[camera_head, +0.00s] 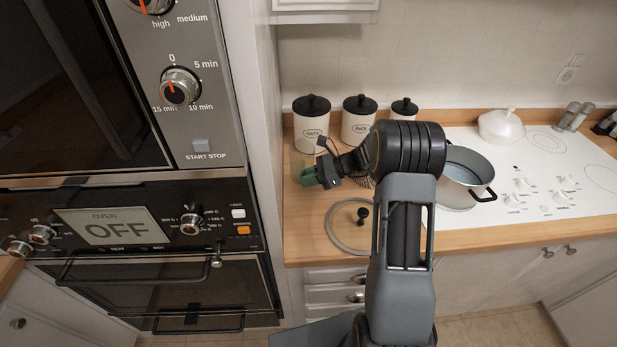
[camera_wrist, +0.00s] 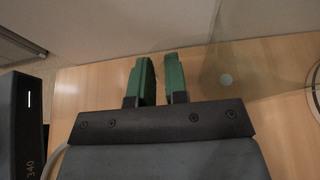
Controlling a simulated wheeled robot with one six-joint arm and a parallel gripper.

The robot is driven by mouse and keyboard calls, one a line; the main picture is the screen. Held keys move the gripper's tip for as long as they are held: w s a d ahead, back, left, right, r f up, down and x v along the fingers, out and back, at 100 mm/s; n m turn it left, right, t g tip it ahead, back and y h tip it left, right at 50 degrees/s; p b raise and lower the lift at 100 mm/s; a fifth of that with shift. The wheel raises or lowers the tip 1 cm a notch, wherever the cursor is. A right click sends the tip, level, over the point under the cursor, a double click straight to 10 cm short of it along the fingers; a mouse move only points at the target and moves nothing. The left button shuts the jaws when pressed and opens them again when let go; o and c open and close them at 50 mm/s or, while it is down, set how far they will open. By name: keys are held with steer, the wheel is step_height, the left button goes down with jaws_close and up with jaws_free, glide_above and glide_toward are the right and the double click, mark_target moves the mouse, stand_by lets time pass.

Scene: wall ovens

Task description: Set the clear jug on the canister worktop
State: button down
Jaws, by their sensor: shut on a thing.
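The clear jug is see-through and very faint. In the head view, its pale body (camera_head: 299,161) shows beside my green fingertips, in front of the canisters. In the wrist view, its faint outline and a pale round spot (camera_wrist: 225,79) show right of the fingers. My gripper (camera_head: 308,177) is over the left part of the wooden canister worktop (camera_head: 305,222). In the wrist view, my gripper (camera_wrist: 160,76) has its green fingers close together, shut on the jug. The exact grip and whether the jug's base touches the wood cannot be told.
Cream canisters with black lids (camera_head: 312,125) stand along the back wall. A glass lid with a black knob (camera_head: 351,226) lies on the worktop's front. A pot (camera_head: 468,165) stands on the white cooktop to the right. The tall oven cabinet (camera_head: 262,150) borders the worktop's left.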

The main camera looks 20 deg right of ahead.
steer(key=shift+f, duration=0.1)
steer(key=shift+f, duration=0.15)
steer(key=c, duration=1.1)
jaws_free()
